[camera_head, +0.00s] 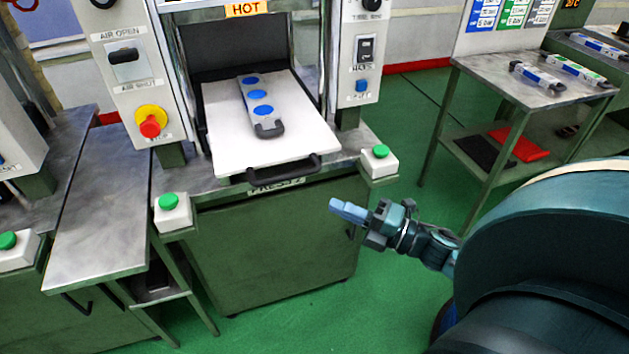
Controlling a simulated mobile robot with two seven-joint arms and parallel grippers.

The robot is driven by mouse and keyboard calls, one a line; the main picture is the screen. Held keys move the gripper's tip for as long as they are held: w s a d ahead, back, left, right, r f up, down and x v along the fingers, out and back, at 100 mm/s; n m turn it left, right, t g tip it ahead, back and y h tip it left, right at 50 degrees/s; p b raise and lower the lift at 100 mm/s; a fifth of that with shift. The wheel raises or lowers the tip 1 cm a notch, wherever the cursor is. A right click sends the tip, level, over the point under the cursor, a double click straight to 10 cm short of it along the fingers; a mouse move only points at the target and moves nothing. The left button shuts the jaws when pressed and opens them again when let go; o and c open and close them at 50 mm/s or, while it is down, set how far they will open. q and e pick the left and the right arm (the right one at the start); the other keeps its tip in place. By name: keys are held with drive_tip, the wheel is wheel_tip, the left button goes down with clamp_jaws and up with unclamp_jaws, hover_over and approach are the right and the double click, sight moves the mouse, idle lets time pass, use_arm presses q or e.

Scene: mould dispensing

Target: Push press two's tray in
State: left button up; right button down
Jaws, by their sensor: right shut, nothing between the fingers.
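Press two's tray (225,123) is a white sheet standing out of the press's dark opening at the front. A black handle (283,168) is on its front edge. A grey mould (258,110) with several blue ovals and a dark handle of its own lies on the tray. The label on the press front (276,187) reads PRESS 2. My right gripper (347,210) is shut and empty, with blue fingers pointing left. In the picture it is below and right of the tray handle, apart from it. My left gripper is not in view.
Green buttons stand on both front corners, left (171,209) and right (380,160). A red emergency knob (151,123) is on the left panel. A metal side table (92,225) is at left. A table with moulds (489,75) stands at right, with open green floor before it.

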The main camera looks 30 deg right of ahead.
use_arm(q)
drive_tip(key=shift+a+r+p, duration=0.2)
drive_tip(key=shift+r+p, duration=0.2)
drive_tip(key=shift+p, duration=0.1)
use_arm(e)
drive_tip(key=w+a+r, duration=0.1)
drive_tip(key=w, duration=0.6)
drive_tip(key=shift+w+a+r, duration=0.15)
drive_tip(key=shift+w+a, duration=0.1)
